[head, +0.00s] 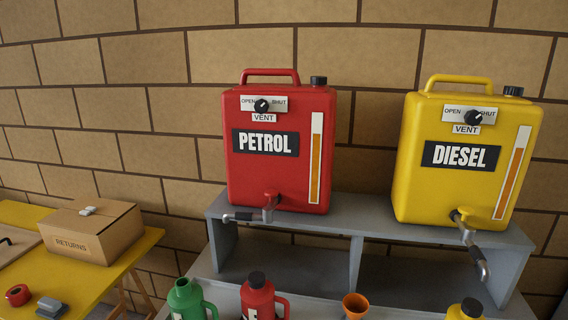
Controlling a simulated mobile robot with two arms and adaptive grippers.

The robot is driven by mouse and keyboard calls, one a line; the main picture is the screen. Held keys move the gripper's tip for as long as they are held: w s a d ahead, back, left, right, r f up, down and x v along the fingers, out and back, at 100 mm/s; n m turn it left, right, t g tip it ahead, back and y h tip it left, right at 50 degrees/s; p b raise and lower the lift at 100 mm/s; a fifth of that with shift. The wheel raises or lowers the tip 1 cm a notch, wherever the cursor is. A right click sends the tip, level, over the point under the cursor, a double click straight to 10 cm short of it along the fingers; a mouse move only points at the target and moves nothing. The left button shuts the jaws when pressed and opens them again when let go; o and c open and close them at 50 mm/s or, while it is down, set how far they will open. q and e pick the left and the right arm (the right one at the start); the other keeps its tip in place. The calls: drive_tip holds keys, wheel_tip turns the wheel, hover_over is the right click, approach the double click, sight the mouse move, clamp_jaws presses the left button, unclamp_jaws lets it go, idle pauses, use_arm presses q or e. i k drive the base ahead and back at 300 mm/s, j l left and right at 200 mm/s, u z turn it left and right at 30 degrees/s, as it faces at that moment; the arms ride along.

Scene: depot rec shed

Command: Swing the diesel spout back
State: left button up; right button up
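The yellow diesel can (410,205) stands on the right of a grey shelf. Its spout (480,257) has a grey pipe that points outward to the front and down, past the shelf's front edge. The red petrol can (238,180) stands on the left of the shelf. Its spout (245,215) is turned sideways to the left, along the can's front. Neither of my grippers is in view, and nothing touches the diesel spout.
Below the shelf stand a green jug (187,300), a red jug (257,298), an orange funnel (355,305) and a yellow jug (466,310), partly cut off. A cardboard returns box (95,245) sits on the yellow table at left. A brick wall is behind.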

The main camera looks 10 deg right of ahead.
sight(475, 250)
drive_tip(key=z, duration=1.35)
